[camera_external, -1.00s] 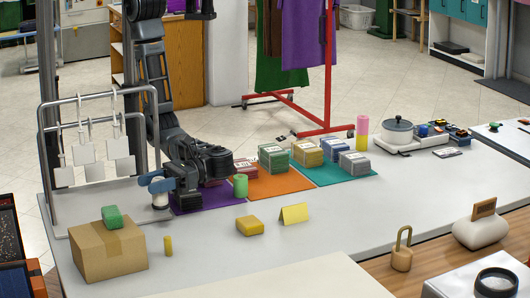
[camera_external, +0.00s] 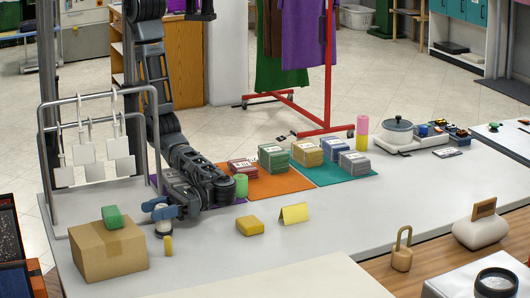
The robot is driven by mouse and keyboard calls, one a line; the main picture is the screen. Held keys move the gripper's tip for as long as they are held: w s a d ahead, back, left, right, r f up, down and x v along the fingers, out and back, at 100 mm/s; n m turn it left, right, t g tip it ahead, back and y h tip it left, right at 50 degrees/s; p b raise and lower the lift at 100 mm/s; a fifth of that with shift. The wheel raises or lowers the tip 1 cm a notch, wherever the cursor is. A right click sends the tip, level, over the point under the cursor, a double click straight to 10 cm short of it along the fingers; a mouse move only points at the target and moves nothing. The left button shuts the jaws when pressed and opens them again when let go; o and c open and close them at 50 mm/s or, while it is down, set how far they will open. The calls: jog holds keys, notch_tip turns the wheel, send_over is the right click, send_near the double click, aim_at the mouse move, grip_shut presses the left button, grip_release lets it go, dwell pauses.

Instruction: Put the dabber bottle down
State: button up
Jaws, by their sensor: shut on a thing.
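The dabber bottle (camera_external: 163,227) is a small pale bottle at the front left of the counter. My gripper (camera_external: 163,212), with blue fingers, is shut around its upper part. The bottle looks upright and is at or just above the counter top; I cannot tell whether its base touches. The fingers hide its top. A small yellow cylinder (camera_external: 168,246) stands right in front of the bottle and nearly overlaps it in the picture.
A cardboard box (camera_external: 110,250) with a green block (camera_external: 112,217) stands to the left. A metal rack (camera_external: 92,97) with white tags is behind. A green cylinder (camera_external: 241,185) is beside my arm. A yellow sponge (camera_external: 250,225) and folded yellow card (camera_external: 294,213) lie right, with clear counter between.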

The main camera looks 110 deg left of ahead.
jog(key=shift+f, duration=0.1)
jog(key=o, duration=1.1)
jog(key=shift+a, duration=0.1)
jog(key=b+v, duration=0.1)
jog(key=v, duration=0.3)
jog(key=shift+w+a, duration=0.1)
jog(key=shift+w, duration=0.05)
jog(key=r, duration=0.7)
jog(key=shift+w+a+r, duration=0.1)
jog(key=shift+a, duration=0.15)
